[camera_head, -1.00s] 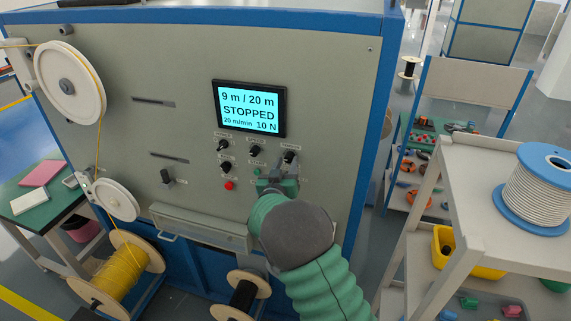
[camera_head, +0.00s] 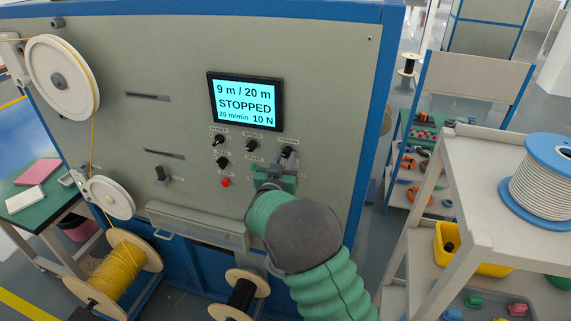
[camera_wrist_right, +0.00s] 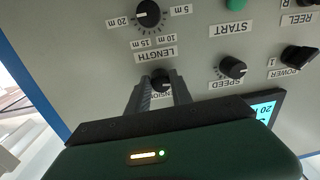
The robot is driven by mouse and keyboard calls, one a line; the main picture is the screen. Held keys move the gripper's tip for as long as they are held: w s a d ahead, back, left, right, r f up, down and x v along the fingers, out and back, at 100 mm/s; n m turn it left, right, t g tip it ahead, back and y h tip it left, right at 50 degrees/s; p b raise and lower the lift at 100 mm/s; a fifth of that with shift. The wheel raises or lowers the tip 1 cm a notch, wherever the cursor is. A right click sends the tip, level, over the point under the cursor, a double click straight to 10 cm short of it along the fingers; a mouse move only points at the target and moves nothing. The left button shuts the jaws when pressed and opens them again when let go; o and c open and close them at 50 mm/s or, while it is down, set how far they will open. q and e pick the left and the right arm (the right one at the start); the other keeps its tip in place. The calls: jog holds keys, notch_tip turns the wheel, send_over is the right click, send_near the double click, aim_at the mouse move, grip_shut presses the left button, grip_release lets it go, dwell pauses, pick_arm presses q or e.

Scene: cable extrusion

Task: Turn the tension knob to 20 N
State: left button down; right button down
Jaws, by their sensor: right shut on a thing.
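The tension knob (camera_wrist_right: 161,80) is a small black knob on the grey panel, its label partly hidden behind my fingers in the upside-down right wrist view. It also shows in the head view (camera_head: 288,152), at the right end of the upper knob row. My right gripper (camera_wrist_right: 160,92) has a finger on each side of the knob and is shut on it; it also shows in the head view (camera_head: 283,168). The display (camera_head: 246,102) reads 9 m / 20 m, STOPPED, 20 m/min, 10 N. My left gripper is not in view.
The speed knob (camera_wrist_right: 232,67) and the length knob (camera_wrist_right: 148,13) sit close by. A red button (camera_head: 226,182) and the start button (camera_wrist_right: 236,2) are on the same panel. A cart with a cable spool (camera_head: 541,185) stands at the right.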

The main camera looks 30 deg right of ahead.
jog(key=m+b, duration=0.2)
jog(key=b, duration=0.1)
jog(key=m+b, duration=0.3)
jog(key=b, duration=0.1)
jog(key=m+b, duration=0.2)
jog(key=b, duration=0.2)
jog(key=shift+w+a+f+m, duration=0.1)
jog(key=shift+a+f+m, duration=0.05)
jog(key=shift+f+m, duration=0.25)
jog(key=shift+r+m+h+b, duration=0.15)
jog(key=shift+m+h+b, duration=0.15)
jog(key=shift+m+b, duration=1.1)
